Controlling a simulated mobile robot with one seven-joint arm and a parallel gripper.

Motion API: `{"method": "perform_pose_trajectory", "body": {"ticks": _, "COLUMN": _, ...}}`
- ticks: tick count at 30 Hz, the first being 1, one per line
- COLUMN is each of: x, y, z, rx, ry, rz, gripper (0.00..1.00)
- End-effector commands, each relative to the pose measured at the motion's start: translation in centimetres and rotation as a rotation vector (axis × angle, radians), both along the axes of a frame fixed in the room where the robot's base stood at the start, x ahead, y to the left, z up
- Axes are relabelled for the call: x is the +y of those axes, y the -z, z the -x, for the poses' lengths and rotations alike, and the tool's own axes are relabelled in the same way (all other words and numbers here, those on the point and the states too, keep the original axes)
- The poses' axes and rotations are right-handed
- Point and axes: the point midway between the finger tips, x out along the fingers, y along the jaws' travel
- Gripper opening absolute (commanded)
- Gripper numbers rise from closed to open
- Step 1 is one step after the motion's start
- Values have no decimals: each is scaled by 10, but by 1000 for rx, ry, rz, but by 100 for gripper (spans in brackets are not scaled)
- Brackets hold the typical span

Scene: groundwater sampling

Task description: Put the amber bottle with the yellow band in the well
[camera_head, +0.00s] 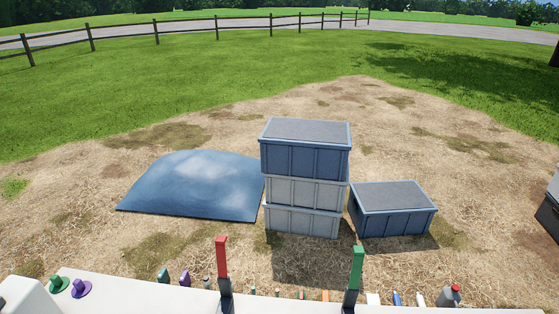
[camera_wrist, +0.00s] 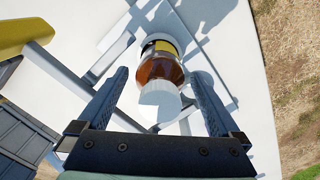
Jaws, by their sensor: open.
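The amber bottle (camera_wrist: 160,70) shows in the wrist view, with a yellow band and a white cap that is nearer the camera. It is over a white surface (camera_wrist: 232,70). My gripper (camera_wrist: 160,74) is open, with one dark finger on each side of the bottle. I see gaps between the fingers and the bottle, and cannot tell how deep it sits between them. I cannot make out the gripper or this bottle in the head view. I cannot identify the well in either view.
Stacked crates (camera_head: 306,163) and a single blue crate (camera_head: 392,210) stand on straw ground beside a blue tarp mound (camera_head: 195,185). A red-topped post (camera_head: 221,255) and a green-topped post (camera_head: 356,267) rise in front. Small items line the white edge. A yellow part (camera_wrist: 25,30) shows upper left.

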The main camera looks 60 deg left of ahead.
Motion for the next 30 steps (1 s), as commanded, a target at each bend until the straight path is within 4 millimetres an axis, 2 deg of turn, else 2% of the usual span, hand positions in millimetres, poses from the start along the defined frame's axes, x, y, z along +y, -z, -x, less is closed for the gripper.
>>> {"method": "perform_pose_trajectory", "body": {"ticks": 5, "x": 1, "y": -19, "z": -1, "rx": -4, "ry": 0, "rz": -3, "gripper": 100}}
{"method": "perform_pose_trajectory", "body": {"ticks": 15, "x": 1, "y": -89, "z": -1, "rx": -5, "ry": 0, "rz": -3, "gripper": 100}}
{"method": "perform_pose_trajectory", "body": {"ticks": 18, "x": 1, "y": -105, "z": -1, "rx": -4, "ry": 0, "rz": -3, "gripper": 100}}
{"method": "perform_pose_trajectory", "body": {"ticks": 24, "x": 0, "y": -121, "z": 0, "rx": -1, "ry": 0, "rz": 0, "gripper": 100}}
{"method": "perform_pose_trajectory", "body": {"ticks": 30, "x": 0, "y": -122, "z": 0, "rx": 0, "ry": 0, "rz": 0, "gripper": 100}}
